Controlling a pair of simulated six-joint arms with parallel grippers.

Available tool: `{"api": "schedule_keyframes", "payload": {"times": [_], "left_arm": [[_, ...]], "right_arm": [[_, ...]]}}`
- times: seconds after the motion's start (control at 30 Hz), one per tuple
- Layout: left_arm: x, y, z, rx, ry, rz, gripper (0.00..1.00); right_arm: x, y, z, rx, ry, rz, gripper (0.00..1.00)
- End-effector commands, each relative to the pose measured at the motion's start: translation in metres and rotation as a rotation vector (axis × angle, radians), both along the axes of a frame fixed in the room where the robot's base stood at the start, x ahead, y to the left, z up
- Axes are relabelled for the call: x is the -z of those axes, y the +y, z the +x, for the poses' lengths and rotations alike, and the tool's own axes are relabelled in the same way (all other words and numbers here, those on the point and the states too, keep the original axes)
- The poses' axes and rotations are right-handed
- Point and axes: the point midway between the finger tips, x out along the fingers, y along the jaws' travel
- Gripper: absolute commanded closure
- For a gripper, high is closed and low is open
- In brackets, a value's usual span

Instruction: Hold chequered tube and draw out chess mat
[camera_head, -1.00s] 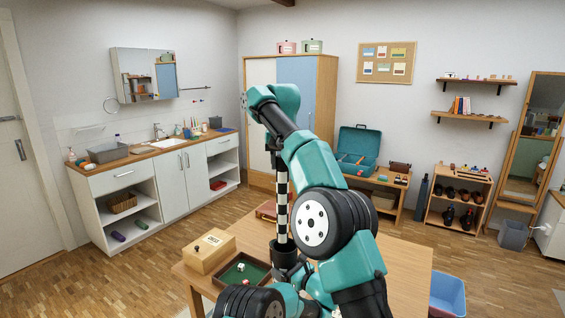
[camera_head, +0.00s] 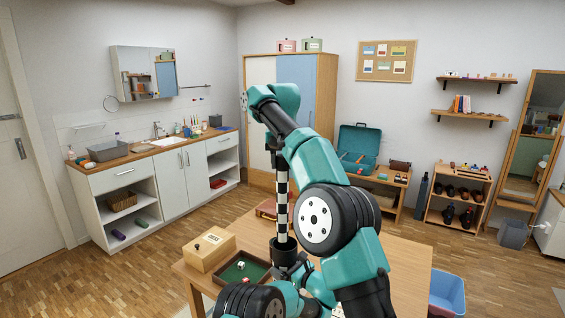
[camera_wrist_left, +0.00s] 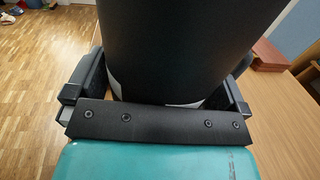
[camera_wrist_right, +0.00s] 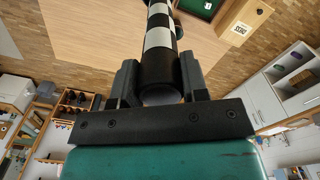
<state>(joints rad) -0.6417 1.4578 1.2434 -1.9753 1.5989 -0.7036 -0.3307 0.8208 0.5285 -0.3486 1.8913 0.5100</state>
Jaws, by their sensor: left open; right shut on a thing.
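A chequered black-and-white roll, the chess mat (camera_head: 282,208), stands upright above the table in the head view. Its lower end meets a dark tube (camera_head: 284,244). My right gripper (camera_head: 272,150) is shut on the upper end of the roll. In the right wrist view the roll (camera_wrist_right: 158,38) runs away from between the fingers, its black end close to the camera. My left gripper (camera_head: 290,270) is low, at the tube, partly hidden by my arms. In the left wrist view the wide black tube (camera_wrist_left: 190,45) stands between the open jaws, with small white patches low on its sides.
On the wooden table (camera_head: 405,262) stand a wooden box (camera_head: 208,252) and a green-lined tray (camera_head: 262,266) with dice, left of the tube. A reddish case (camera_head: 266,209) lies behind. A blue bin (camera_head: 447,293) stands right of the table. The table's right part is clear.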

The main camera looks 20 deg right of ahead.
Motion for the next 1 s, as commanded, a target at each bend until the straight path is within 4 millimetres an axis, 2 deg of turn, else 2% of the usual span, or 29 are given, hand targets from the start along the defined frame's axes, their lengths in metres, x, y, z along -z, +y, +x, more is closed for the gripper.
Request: {"api": "schedule_keyframes", "payload": {"times": [0.27,0.7,1.0], "left_arm": [[-0.001,-0.015,-0.021,0.003,-0.001,0.001,0.00],[0.000,-0.059,-0.085,0.002,0.001,0.001,0.00],[0.000,-0.067,-0.099,0.000,0.001,-0.001,0.00]], "right_arm": [[-0.001,0.000,0.000,0.000,-0.001,0.000,1.00],[-0.001,0.000,0.000,0.000,-0.001,0.000,1.00],[-0.001,0.000,0.000,0.000,-0.001,0.000,1.00]]}}
